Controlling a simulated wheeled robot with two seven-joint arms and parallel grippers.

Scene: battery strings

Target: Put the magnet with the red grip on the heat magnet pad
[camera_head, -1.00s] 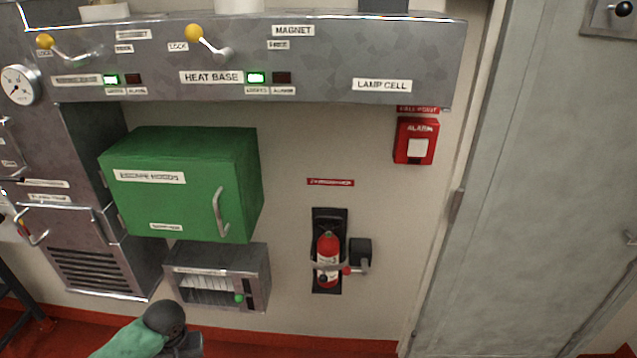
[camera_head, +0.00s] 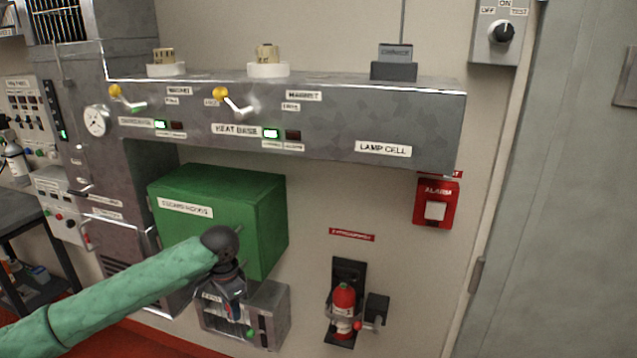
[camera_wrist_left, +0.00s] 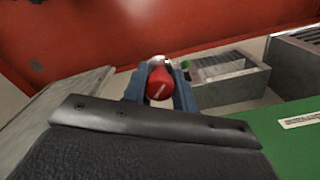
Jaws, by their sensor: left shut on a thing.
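My left gripper (camera_head: 236,312) hangs in front of the green cabinet and the small metal box below it. In the left wrist view its blue fingers (camera_wrist_left: 160,88) are shut around a red, rounded thing, which looks like the red grip (camera_wrist_left: 160,83) of the magnet. A pale metallic part shows just beyond the grip. The magnet is too small to make out in the head view. Which part is the pad is unclear.
The shelf front (camera_head: 330,110) carries yellow-knobbed levers (camera_head: 232,102) and green lamps. A green cabinet (camera_head: 262,215) juts out below it. A dark block (camera_head: 394,70) stands on the shelf's right end. A fire extinguisher (camera_head: 343,310) and red alarm box (camera_head: 436,205) hang at right.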

